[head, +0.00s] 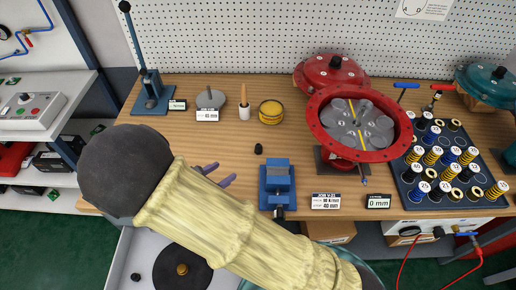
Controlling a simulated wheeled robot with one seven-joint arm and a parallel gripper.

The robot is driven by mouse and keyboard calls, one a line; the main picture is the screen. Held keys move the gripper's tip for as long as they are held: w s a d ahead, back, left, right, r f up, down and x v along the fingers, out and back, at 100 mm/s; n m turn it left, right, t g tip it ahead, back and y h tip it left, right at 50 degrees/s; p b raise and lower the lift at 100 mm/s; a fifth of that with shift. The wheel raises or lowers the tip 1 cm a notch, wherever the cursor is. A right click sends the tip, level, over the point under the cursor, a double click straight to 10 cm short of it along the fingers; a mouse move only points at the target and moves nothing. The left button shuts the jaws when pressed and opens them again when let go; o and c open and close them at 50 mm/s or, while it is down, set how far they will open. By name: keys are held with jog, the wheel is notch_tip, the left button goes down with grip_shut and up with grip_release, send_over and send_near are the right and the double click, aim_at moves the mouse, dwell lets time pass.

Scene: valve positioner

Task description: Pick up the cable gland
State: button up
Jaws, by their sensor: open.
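A small black piece (258,149), which looks like the cable gland, stands on the wooden bench just behind the blue vise. It is too small to make out in detail. My gripper (223,172) shows only as two purplish fingertips past the pale yellow sleeve of my arm. They are apart, with nothing visible between them. The fingertips are left of the black piece and a little nearer the bench's front edge, not touching it. The rest of my gripper is hidden behind my arm.
A blue vise (277,184) stands at the front edge. A red open actuator housing (360,124) and a tray of springs (411,187) fill the right. A yellow tin (271,112) stands behind the black piece. Bare bench (225,140) lies left of it.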

jog(key=shift+w+f, duration=0.4)
jog(key=shift+f, duration=0.1)
jog(key=shift+r, duration=0.1)
jog(key=shift+s, duration=0.1)
send_near(256, 150)
jog(key=x, duration=0.4)
jog(key=shift+p, duration=0.35)
jog(key=shift+s, duration=0.15)
jog(key=shift+p+x, duration=0.5)
jog(key=shift+x, duration=2.25)
jog(key=shift+r, duration=0.2)
